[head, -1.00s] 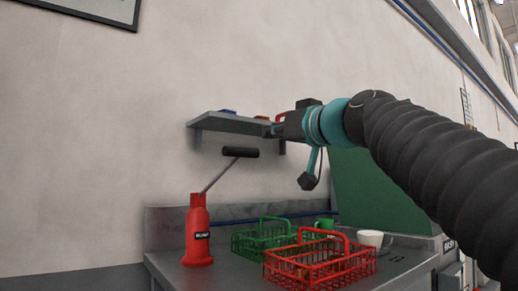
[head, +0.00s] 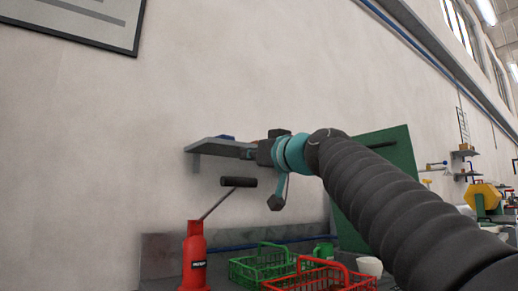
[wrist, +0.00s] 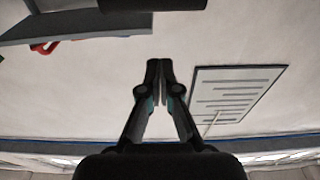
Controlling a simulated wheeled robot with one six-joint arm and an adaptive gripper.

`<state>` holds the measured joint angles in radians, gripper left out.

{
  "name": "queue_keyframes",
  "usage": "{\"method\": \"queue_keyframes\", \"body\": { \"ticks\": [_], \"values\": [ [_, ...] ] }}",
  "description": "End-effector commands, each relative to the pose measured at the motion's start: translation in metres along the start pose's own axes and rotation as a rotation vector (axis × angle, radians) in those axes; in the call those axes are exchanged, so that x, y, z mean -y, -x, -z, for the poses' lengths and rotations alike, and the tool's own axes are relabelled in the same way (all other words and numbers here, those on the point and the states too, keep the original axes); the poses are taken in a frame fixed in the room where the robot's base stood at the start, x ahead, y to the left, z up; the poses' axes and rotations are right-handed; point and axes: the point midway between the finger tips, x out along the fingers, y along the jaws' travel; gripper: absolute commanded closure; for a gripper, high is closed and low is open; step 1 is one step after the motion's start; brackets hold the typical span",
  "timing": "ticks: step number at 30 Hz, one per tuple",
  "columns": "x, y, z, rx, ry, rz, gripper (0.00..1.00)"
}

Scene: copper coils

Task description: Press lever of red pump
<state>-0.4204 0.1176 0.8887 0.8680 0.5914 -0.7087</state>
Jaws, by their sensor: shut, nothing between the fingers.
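The red pump (head: 194,262) stands upright on the bench at the lower left of the head view, its base cut off. Its thin lever slopes up to the right and ends in a black handle (head: 238,182). My gripper (head: 250,154) is just above and slightly right of the handle in the head view, apart from it in the picture. In the wrist view my gripper (wrist: 160,82) has its fingers together with nothing between them. A dark cylinder at the top edge there, probably the handle (wrist: 150,4), is partly cut off.
A grey wall shelf (head: 210,146) with small items is behind my gripper. A green basket (head: 262,268) and a red basket (head: 320,278) stand right of the pump, near a white cup (head: 369,266). A green panel (head: 395,160) stands behind my arm.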

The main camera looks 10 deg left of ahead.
Motion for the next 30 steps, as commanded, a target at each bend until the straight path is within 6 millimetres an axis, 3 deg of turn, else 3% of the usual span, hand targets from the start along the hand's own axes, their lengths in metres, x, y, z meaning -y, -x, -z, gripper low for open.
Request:
{"method": "queue_keyframes", "body": {
  "ticks": [8, 9, 17, 30],
  "values": [
    [0.0, -0.041, 0.001, 0.0, -0.001, 0.001, 1.0],
    [0.0, -0.035, -0.011, 0.001, 0.0, 0.0, 1.0],
    [0.0, -0.026, -0.035, 0.0, 0.0, -0.001, 1.0],
    [0.0, -0.024, -0.038, 0.0, 0.0, 0.0, 1.0]
  ]
}}
